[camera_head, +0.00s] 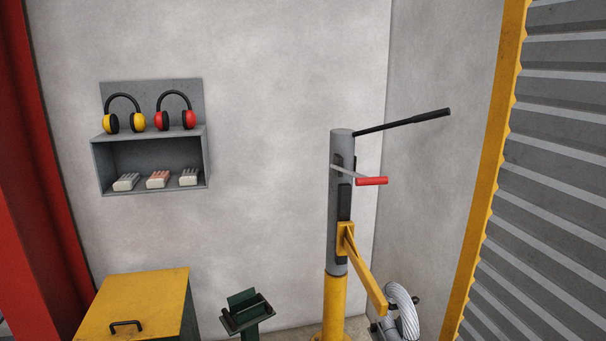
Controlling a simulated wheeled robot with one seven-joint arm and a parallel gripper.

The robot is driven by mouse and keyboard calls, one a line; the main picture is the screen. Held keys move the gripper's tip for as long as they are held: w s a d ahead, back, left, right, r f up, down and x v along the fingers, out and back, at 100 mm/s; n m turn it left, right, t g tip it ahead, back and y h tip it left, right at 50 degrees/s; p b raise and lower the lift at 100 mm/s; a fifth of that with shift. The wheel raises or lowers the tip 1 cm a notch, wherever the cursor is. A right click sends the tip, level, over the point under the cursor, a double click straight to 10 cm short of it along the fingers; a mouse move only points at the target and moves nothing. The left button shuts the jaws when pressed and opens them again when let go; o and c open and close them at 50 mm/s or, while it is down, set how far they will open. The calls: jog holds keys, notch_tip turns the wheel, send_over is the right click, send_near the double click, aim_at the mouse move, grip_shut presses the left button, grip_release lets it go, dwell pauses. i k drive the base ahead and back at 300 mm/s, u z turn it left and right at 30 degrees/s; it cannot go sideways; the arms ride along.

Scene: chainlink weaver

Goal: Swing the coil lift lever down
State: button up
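A grey post (341,207) on a yellow lower column (335,306) stands right of centre, in front of the wall. A long black lever (405,121) sticks out from near the post's top, pointing right and slightly upward. Below it, a thin grey bar with a red grip (371,181) juts from the post. I cannot tell for certain which of the two is the coil lift lever; the long black one looks most like it. A yellow arm (366,271) slopes down right from the post. My gripper is not in view.
A grey wire coil (402,311) sits low beside the yellow arm's end. A small green stand (246,312) and a yellow-topped cabinet (136,298) stand left. A wall shelf (150,131) holds earmuffs. A ribbed shutter (553,190) is at right. Air around the black lever looks clear.

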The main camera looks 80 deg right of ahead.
aim_at(361, 180)
jog(key=u, duration=0.1)
jog(key=k, duration=0.95)
jog(key=z, duration=1.3)
